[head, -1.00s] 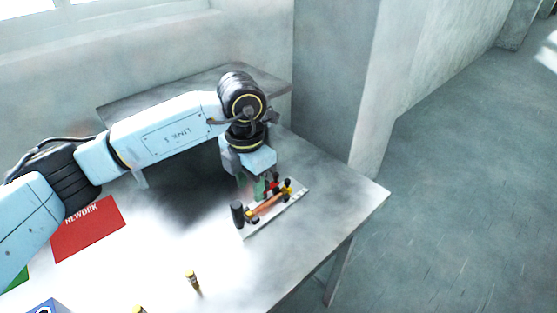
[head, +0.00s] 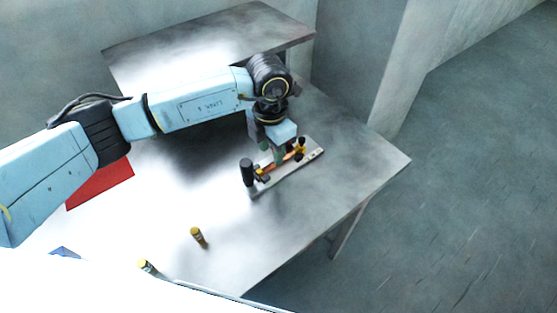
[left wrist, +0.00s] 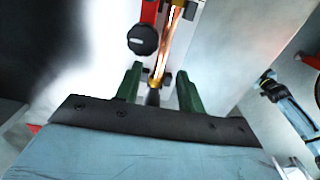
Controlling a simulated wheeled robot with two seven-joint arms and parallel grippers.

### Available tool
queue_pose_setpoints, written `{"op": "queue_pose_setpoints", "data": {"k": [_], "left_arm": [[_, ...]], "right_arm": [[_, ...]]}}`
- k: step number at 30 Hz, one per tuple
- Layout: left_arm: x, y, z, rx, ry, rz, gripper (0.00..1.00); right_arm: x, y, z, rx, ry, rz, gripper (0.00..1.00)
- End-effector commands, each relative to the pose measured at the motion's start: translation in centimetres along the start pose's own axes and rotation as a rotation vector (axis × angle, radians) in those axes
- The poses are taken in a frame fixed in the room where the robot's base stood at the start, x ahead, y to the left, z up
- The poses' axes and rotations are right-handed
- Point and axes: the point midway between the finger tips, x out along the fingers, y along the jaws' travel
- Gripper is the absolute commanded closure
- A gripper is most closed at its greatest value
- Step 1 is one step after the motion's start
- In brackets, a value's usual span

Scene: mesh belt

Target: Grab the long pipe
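The long pipe is a copper-coloured tube (head: 271,168) lying across a narrow fixture plate (head: 312,155) on the table. It also shows in the left wrist view, shiny copper (left wrist: 167,45), running up from between the fingers. My left gripper (head: 277,155) is over the middle of the fixture, pointing down. In the left wrist view its two green fingers (left wrist: 160,88) stand apart, on either side of the pipe's line, not closed on it. The near finger and gripper body hide part of the pipe in the head view. My right gripper is in neither view.
A black cylinder (head: 246,172) stands at the fixture's left end. A red mat (head: 101,187) lies at left. The table's right edge is near the fixture.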

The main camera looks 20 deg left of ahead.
Motion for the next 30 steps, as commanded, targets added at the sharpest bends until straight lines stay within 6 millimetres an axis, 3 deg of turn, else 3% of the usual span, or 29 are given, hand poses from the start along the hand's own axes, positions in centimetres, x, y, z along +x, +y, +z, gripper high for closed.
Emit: {"op": "queue_pose_setpoints", "data": {"k": [7, 15, 24, 30], "left_arm": [[3.7, -0.3, -0.1, -0.001, 0.003, -0.001, 0.61], [4.2, -0.3, 0.0, 0.001, 0.0, 0.0, 0.61], [4.2, -0.2, -0.1, 0.0, 0.0, 0.0, 1.0], [4.1, -0.2, -0.1, 0.0, 0.0, 0.0, 1.0]], "right_arm": [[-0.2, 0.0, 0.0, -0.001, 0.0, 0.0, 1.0], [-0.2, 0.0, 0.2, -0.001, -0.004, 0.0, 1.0], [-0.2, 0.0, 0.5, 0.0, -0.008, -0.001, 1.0], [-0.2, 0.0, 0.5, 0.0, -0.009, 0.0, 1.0]]}}
